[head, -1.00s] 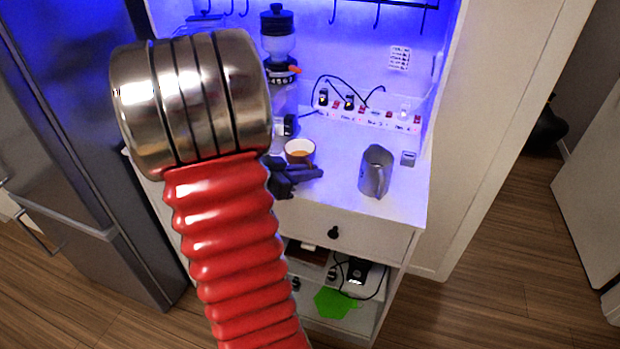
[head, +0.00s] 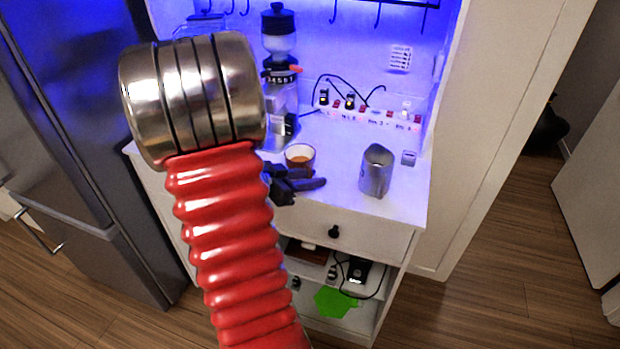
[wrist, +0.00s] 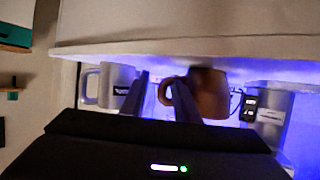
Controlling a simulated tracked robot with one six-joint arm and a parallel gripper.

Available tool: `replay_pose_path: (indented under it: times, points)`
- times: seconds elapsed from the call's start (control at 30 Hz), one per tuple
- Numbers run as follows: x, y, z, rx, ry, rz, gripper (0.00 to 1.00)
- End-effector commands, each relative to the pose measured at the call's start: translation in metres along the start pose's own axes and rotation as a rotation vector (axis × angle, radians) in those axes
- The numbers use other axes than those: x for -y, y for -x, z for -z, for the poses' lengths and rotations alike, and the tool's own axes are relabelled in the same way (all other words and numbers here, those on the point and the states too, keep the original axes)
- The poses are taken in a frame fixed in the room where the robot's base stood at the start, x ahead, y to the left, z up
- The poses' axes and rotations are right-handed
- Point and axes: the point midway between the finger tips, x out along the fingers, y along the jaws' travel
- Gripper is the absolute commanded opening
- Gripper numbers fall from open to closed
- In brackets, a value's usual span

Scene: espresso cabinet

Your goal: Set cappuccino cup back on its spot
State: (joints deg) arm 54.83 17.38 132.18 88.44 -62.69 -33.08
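My gripper (head: 298,187) is at the counter's front edge, just in front of the cup. In the wrist view my gripper (wrist: 160,100) has its two dark fingers apart. One finger overlaps the handle in the picture; whether it touches the handle I cannot tell. Nothing is held.
The coffee grinder (head: 281,75) stands behind left. A power strip (head: 372,116) with cables runs along the back. Counter between cup and pitcher is clear.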

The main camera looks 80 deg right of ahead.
Motion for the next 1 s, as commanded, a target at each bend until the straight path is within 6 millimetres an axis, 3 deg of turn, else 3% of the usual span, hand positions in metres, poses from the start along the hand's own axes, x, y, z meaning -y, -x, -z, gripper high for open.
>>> replay_pose_path:
  times: [0.37, 1.0]
  points:
    - [0.0, 0.008, 0.002, 0.0, -0.001, 0.001, 0.28]
    - [0.001, 0.092, 0.002, 0.0, -0.001, 0.004, 0.28]
